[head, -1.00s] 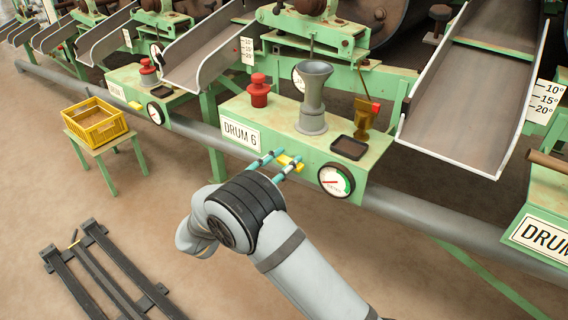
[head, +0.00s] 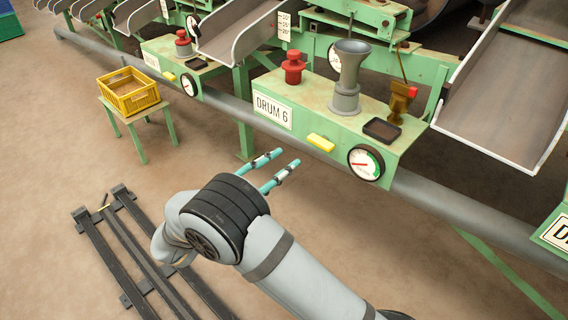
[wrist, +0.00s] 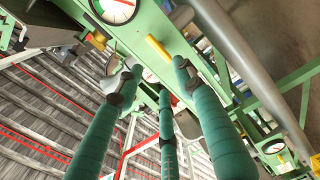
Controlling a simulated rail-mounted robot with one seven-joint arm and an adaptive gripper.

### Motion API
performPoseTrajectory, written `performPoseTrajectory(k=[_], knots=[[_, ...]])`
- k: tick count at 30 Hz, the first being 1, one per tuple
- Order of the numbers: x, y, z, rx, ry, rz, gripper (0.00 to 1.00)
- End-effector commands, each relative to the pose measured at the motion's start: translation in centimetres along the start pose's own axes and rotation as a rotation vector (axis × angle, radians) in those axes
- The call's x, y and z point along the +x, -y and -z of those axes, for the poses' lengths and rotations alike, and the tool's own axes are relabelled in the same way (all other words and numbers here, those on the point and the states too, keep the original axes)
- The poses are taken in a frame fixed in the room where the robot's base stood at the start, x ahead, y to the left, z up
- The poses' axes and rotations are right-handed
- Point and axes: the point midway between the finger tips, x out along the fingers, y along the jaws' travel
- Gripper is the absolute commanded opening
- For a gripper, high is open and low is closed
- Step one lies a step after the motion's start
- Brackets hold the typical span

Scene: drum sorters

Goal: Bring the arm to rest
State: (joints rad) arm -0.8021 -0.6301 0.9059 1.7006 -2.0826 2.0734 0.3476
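My gripper (head: 287,158) has teal-wrapped fingers spread apart with nothing between them. It hangs in free air in front of and below the DRUM 6 control box (head: 290,143), clear of the yellow bar (head: 321,142) on the box's front edge. In the wrist view my gripper (wrist: 158,75) shows its separate fingers pointing up towards the green frame, with the yellow bar (wrist: 158,47) beyond the tips. My arm reaches in from the bottom of the head view.
The box carries a red knob (head: 293,67), a grey funnel (head: 347,78), a black tray (head: 382,130) and a gauge (head: 366,162). A grey pipe (head: 440,208) runs below. A yellow crate (head: 129,91) stands on a green stool at left.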

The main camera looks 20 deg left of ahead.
Motion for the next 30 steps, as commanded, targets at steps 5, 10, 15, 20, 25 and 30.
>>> performPoseTrajectory(k=[5,10,15,20,25,30], knots=[[0.2,0.0,0.0,0.000,0.000,0.000,0.38],[1.9,0.0,-0.1,0.000,0.004,0.000,0.38],[5.0,0.0,-0.1,0.000,0.004,0.000,0.38],[8.1,0.0,-0.1,0.000,0.004,0.000,0.38],[10.6,0.0,0.0,0.001,0.002,0.000,0.38],[12.0,0.0,0.0,0.000,0.000,-0.001,0.38]])
